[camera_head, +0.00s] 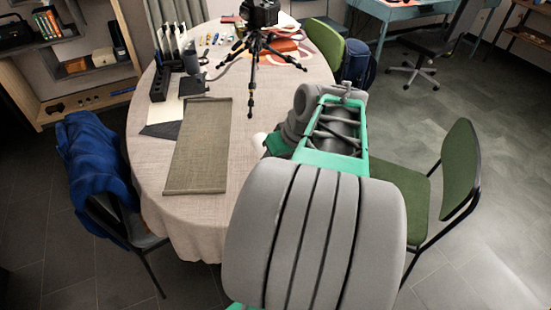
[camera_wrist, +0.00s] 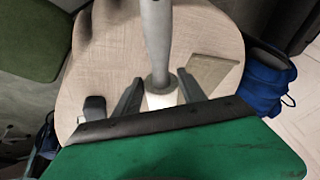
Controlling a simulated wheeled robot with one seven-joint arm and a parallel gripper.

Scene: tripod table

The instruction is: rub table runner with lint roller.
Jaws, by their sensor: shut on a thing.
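The table runner (camera_head: 200,145), a flat grey-olive rectangle, lies on the left part of the round, cloth-covered table (camera_head: 230,185). It also shows in the wrist view (camera_wrist: 215,72), to the right of my fingers. My gripper (camera_wrist: 160,78) is shut on the lint roller (camera_wrist: 157,40), a pale grey cylinder with a white part low between the dark fingers. In the head view my arm hides most of the gripper; a small white end of what looks like the roller (camera_head: 259,139) shows right of the runner, apart from it.
A black tripod (camera_head: 253,75) stands on the table behind the runner. A dark organiser (camera_head: 160,80) and a grey bottle-like item (camera_head: 191,60) stand at the back left. A chair with a blue jacket (camera_head: 90,160) is left; a green chair (camera_head: 460,170) is right. The front tabletop is clear.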

